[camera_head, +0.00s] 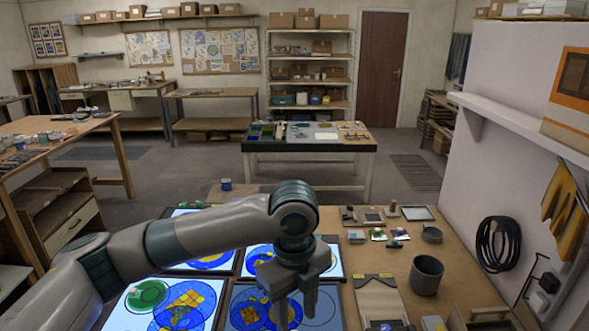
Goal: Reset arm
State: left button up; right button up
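My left arm reaches in from the left over the workbench. Its gripper (295,308) points down above the glass panels near the bottom middle; its two fingers are apart with nothing seen between them. Lit panels with blue and yellow round designs lie under the arm: one at front left (125,305) with a green round piece (148,296), one at front right (322,312), and others behind, partly hidden by the arm. I cannot tell how far the fingertips are above the panel. My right gripper is not in view.
On the bench's right part are a grey cup (426,275), a beige board (380,300), a small dark pot (432,234) and small tools. A blue can (226,184) stands at the back edge. A wall with a shelf (520,125) and a coiled cable (498,245) bounds the right.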

pick_arm(q)
jog(key=s+d+f+n+t+h, duration=0.1)
jog(key=s+d+f+n+h, duration=0.2)
jog(key=f+n, duration=0.4)
jog(key=s+f+n+t+h, duration=0.1)
jog(key=s+f+n+h, duration=0.35)
jog(key=f, duration=0.35)
jog(key=s+a+f+n+t+y, duration=0.1)
jog(key=s+a+f+n+y, duration=0.2)
jog(key=s+a+f+n, duration=0.45)
jog(key=s+a+f+n+y, duration=0.2)
jog(key=s+a, duration=0.3)
jog(key=a, duration=0.5)
jog(key=s+a+f+n+t+y, duration=0.1)
jog(key=s+a+f+n+y, duration=0.35)
jog(key=a, duration=0.45)
notch_tip(320, 180, down, 33)
jog(key=s+g+h+b, duration=0.2)
jog(key=b, duration=0.5)
jog(key=s+a+f+b, duration=0.1)
jog(key=s+f+b, duration=0.2)
jog(key=s+f, duration=0.6)
jog(key=s+a+f+g+b, duration=0.1)
jog(key=s+f+b, duration=0.3)
jog(key=s+f, duration=0.5)
notch_tip(320, 180, down, 8)
jog(key=shift+s+a+f, duration=0.2)
jog(key=shift+s, duration=0.05)
